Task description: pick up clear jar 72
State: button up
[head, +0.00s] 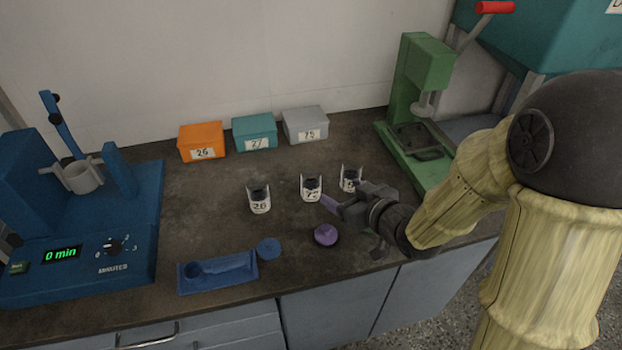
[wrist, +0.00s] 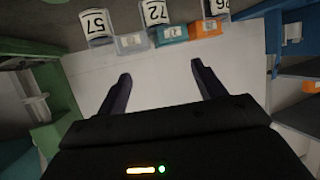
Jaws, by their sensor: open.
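Clear jar 72 (head: 311,188) is the middle of three small clear jars with white labels and dark contents, standing on the dark bench. In the wrist view the middle jar (wrist: 157,14), labelled 72, shows at the top edge, partly cut off. My gripper (head: 337,198) is just right of and in front of jar 72 in the head view, apart from it. In the wrist view my gripper (wrist: 161,70) has its two dark fingers spread with nothing between them. My gripper partly covers the right-hand jar in the head view.
One jar (head: 259,200) stands left of jar 72, another jar (head: 350,179) close on its right. A purple lid (head: 326,235) and a blue tray (head: 222,273) lie in front. Orange (head: 202,141), teal and grey boxes stand behind. A green press (head: 425,70) and blue shaker (head: 130,240) flank the bench.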

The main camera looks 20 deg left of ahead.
aim_at(316, 179)
jog(key=p+x, duration=0.3)
jog(key=x, duration=0.5)
jog(key=shift+f, duration=0.25)
jog(key=shift+w+a, duration=0.2)
jog(key=x, duration=0.5)
jog(key=shift+f+p, duration=0.2)
jog(key=shift+p, duration=0.15)
jog(key=c, duration=1.1)
